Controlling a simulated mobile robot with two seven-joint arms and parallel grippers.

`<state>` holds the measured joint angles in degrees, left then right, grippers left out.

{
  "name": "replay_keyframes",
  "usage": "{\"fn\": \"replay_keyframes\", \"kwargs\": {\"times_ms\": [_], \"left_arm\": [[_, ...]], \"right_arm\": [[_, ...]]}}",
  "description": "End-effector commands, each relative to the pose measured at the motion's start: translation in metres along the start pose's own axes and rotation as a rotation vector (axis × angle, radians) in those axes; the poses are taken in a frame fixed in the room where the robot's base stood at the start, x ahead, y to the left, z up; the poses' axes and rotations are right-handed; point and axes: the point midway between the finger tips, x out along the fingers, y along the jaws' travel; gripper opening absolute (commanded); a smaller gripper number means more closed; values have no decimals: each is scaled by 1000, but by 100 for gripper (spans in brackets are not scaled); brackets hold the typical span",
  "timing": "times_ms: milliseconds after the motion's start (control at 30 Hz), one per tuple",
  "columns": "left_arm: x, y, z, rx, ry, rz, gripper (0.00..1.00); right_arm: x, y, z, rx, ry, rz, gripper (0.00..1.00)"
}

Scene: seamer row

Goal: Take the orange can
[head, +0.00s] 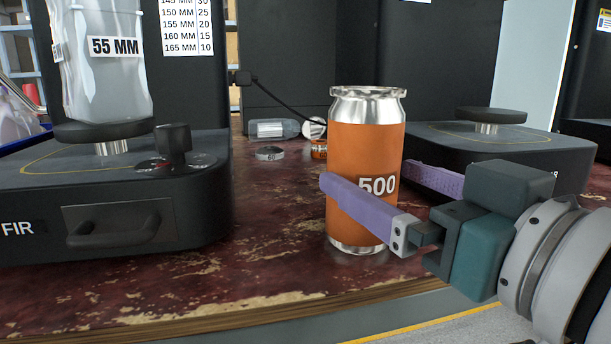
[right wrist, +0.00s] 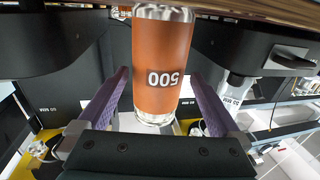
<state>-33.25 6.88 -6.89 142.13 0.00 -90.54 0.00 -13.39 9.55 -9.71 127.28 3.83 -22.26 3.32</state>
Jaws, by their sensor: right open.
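The orange can (head: 352,150), silver at top and bottom and marked 500, stands upright near the front edge of the worn red bench. My right gripper (head: 368,186) comes in from the right with its purple fingers on either side of the can. One finger passes in front of the can and the other shows behind it at the right. In the right wrist view the can (right wrist: 162,62) appears upside down between the two spread fingers (right wrist: 160,98), with gaps at both sides. My left gripper is not in view.
A black seamer (head: 110,200) with a clear container on its plate stands at the left. Another seamer (head: 480,140) stands behind and right of the can. A clear bottle (head: 270,129) and small round parts (head: 269,153) lie farther back. The bench (head: 230,285) left of the can is clear.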

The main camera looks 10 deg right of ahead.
Motion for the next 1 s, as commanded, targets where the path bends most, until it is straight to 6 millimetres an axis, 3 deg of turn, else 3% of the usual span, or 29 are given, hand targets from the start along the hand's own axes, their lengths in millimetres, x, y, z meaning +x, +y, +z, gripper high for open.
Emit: {"fn": "replay_keyframes", "kwargs": {"times_ms": [300,567,1000], "left_arm": [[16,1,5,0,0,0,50],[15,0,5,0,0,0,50],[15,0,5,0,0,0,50]], "right_arm": [[38,2,-2,1,2,-1,100],[40,2,-3,0,0,-1,100],[39,2,-3,0,0,-1,52]]}}
